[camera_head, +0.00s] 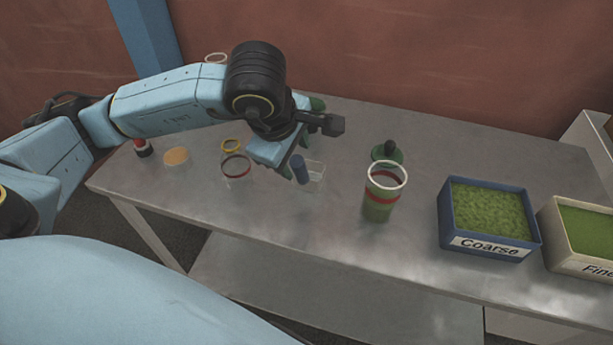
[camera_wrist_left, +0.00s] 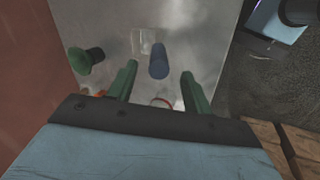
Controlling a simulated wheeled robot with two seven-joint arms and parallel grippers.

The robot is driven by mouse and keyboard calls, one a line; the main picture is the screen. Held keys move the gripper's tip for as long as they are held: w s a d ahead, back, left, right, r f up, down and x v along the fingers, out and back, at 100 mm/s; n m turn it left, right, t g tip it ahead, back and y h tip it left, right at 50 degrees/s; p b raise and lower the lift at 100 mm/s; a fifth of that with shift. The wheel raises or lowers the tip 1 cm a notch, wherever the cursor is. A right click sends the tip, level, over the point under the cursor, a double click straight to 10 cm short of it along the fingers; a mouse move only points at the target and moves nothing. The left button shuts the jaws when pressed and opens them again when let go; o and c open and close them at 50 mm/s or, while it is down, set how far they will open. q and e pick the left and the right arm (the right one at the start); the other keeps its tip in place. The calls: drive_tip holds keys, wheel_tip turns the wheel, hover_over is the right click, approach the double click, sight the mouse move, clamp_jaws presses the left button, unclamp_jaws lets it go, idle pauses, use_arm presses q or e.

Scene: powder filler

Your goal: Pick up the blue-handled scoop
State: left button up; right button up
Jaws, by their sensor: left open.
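The scoop has a dark blue cylindrical handle (camera_head: 299,168) and a clear, see-through part (camera_head: 314,180) beside it on the metal table. In the left wrist view the blue handle (camera_wrist_left: 158,60) lies ahead of and between the green fingertips, with the clear part (camera_wrist_left: 143,40) just beyond. My left gripper (camera_head: 302,130) is above the table, over and slightly behind the scoop. Its fingers are spread apart with nothing between them, and it also shows in the left wrist view (camera_wrist_left: 158,70). My right gripper is not in view.
A clear cup with a red band and green contents (camera_head: 380,200) stands right of the scoop, before a green-and-black object (camera_head: 387,152). A red-rimmed clear container (camera_head: 236,172) is at left. Bins labelled Coarse (camera_head: 490,244) and Fine (camera_head: 578,262) stand at right. Table (camera_head: 330,235) front is clear.

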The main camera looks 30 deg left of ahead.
sight(304, 168)
use_arm(q)
drive_tip(key=x, duration=0.4)
drive_tip(key=shift+a, duration=0.35)
drive_tip(key=shift+w+f, duration=0.15)
drive_tip(key=shift+f, duration=0.25)
clamp_jaws()
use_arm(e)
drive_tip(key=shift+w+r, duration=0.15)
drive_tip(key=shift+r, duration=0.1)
